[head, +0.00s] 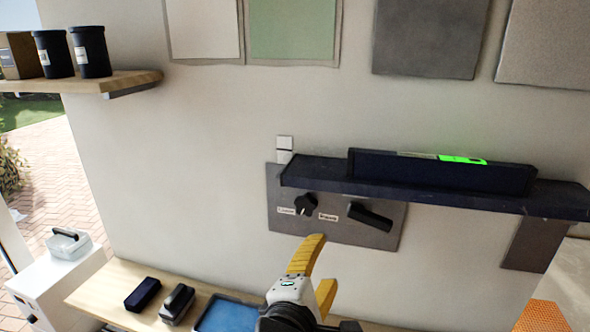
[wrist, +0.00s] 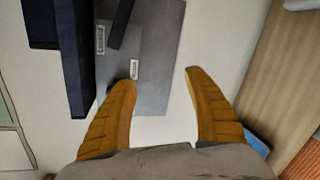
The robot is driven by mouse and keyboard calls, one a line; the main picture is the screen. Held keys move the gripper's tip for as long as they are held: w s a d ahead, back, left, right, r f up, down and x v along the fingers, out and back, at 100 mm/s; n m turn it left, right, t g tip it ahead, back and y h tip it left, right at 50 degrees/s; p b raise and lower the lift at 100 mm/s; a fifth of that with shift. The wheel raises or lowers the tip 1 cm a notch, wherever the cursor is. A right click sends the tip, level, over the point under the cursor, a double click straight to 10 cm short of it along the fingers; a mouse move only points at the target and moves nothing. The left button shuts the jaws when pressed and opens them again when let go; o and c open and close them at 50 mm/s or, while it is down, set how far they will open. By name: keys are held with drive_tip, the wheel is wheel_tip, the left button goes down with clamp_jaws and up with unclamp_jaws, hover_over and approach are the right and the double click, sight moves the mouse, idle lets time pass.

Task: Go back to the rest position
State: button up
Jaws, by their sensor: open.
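My gripper (head: 322,268) is in front of the wall, just below the grey control panel (head: 340,233), in the head view. Its yellow fingers also show in the wrist view (wrist: 160,82). They are apart with nothing between them. The panel carries a black star-shaped knob (head: 306,205) and a black lever handle (head: 370,217), with small white labels beside them. In the wrist view the panel (wrist: 152,82) lies beyond the fingers. I cannot tell the exact gap between the fingers and the panel.
A dark blue shelf (head: 415,188) above the panel bears a long dark box (head: 440,174) with a lit green strip. A wooden bench (head: 110,282) below holds a dark block (head: 143,294), a black-handled tool (head: 177,303) and a blue tray (head: 228,316). Open wall lies left of the panel.

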drive_tip(key=s+d+f+m+g+y+b, duration=0.2)
drive_tip(key=s+d+f+m+g+b, duration=0.1)
drive_tip(key=d+f+m, duration=0.4)
drive_tip(key=s+d+f+m+g+y+b, duration=0.3)
drive_tip(key=s+d+f+m+g+b, duration=0.1)
drive_tip(key=f+m, duration=0.7)
drive_tip(key=s+d+f+b, duration=0.1)
drive_tip(key=d+b, duration=0.1)
drive_tip(key=d, duration=0.1)
drive_tip(key=shift+d+f+y+b, duration=0.3)
drive_tip(key=shift+d+f+b, duration=0.05)
drive_tip(key=shift+d+b, duration=0.05)
wheel_tip(320, 180, up, 29)
drive_tip(key=p, duration=2.9)
drive_tip(key=shift+s, duration=0.1)
